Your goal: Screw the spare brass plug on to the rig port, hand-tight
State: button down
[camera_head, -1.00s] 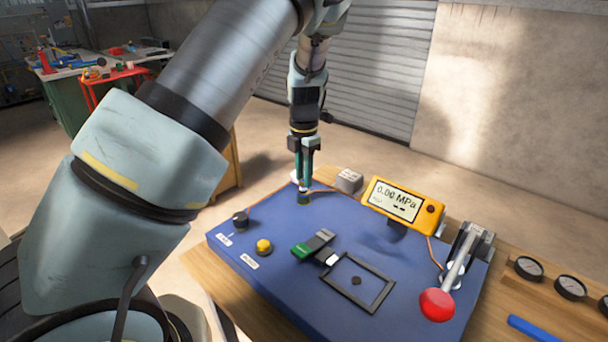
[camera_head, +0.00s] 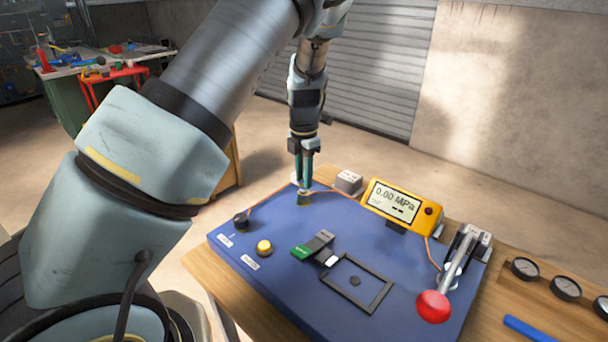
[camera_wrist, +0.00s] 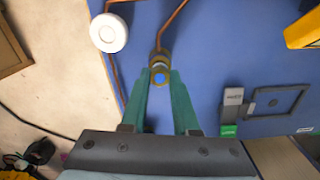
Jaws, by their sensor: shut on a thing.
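My gripper (camera_head: 304,184) points down at the far left corner of the blue rig board.
A white round disc (camera_wrist: 108,32) and copper tubing (camera_wrist: 172,24) lie close to the port. A yellow gauge (camera_head: 396,200) reads 0.00 MPa. A red-knobbed lever (camera_head: 433,306), a green-and-grey piece (camera_head: 313,245) and a black frame (camera_head: 356,284) are farther right and nearer.

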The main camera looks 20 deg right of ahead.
jog(key=shift+f, duration=0.45)
dwell(0.5)
